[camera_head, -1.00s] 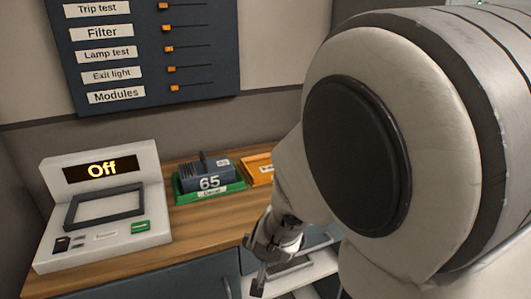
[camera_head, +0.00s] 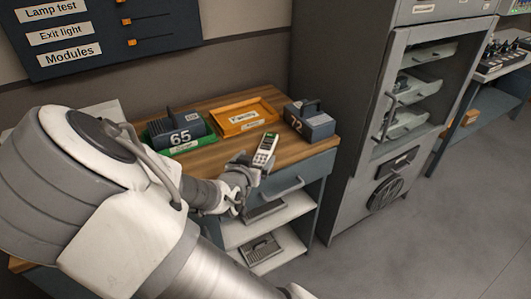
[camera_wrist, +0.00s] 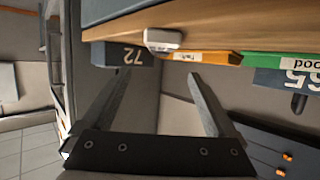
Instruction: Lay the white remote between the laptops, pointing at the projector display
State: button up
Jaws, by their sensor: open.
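A white handheld device (camera_head: 265,150) with a small dark screen and some green lies near the front edge of the wooden desktop. It is the only thing in view that resembles a white remote. Its end also shows in the wrist view (camera_wrist: 163,40) at the desk edge. My gripper (camera_head: 248,174) is just in front of the desk edge, close to the device. In the wrist view my gripper (camera_wrist: 158,82) has its fingers wide apart with nothing between them, and the device lies beyond the tips. I see no laptops and no projector display.
Behind the device are an orange tray (camera_head: 262,119), a block marked 72 (camera_head: 318,127) and a block marked 65 (camera_head: 170,137) on a green tray (camera_head: 189,146). A grey cabinet (camera_head: 347,200) stands to the right. The floor (camera_head: 420,240) in front is clear.

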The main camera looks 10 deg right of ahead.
aim_at(266, 145)
jog(key=b+x, duration=0.3)
jog(key=x, duration=0.8)
jog(key=shift+w+f, duration=0.1)
jog(key=c, duration=1.4)
grip_shut()
